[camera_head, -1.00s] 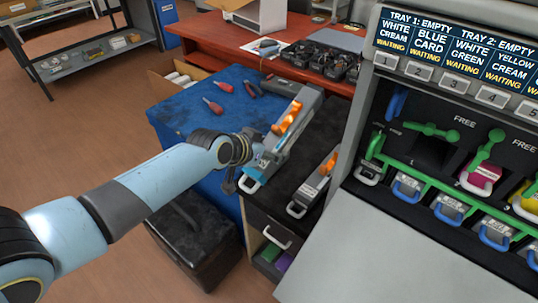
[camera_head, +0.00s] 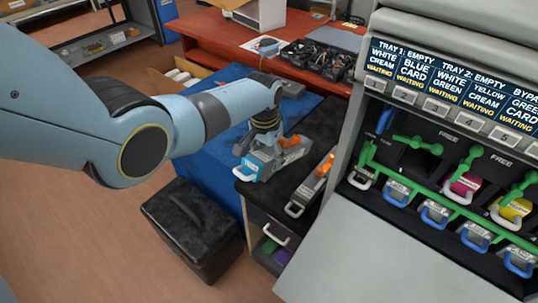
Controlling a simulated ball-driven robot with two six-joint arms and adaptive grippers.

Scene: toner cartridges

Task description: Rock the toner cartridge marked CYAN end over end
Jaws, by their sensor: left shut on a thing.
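A grey toner cartridge (camera_head: 262,163) with a light-blue patch at its near end and an orange part on top is in my left gripper (camera_head: 270,143). The patch fits the cyan one, but I cannot read its lettering. The gripper comes down on it from above; its fingertips are largely hidden. The cartridge is close over the left part of the black cabinet top (camera_head: 262,196); I cannot tell whether it touches. A second grey cartridge (camera_head: 303,194) with an orange part lies to its right on the cabinet. My right gripper is not in view.
The printer (camera_head: 440,150) with its row of slots and green levers stands at the right, its grey front panel (camera_head: 390,245) folded down. A blue-topped surface (camera_head: 200,105) lies behind my arm. A black box (camera_head: 190,235) stands on the floor at the left.

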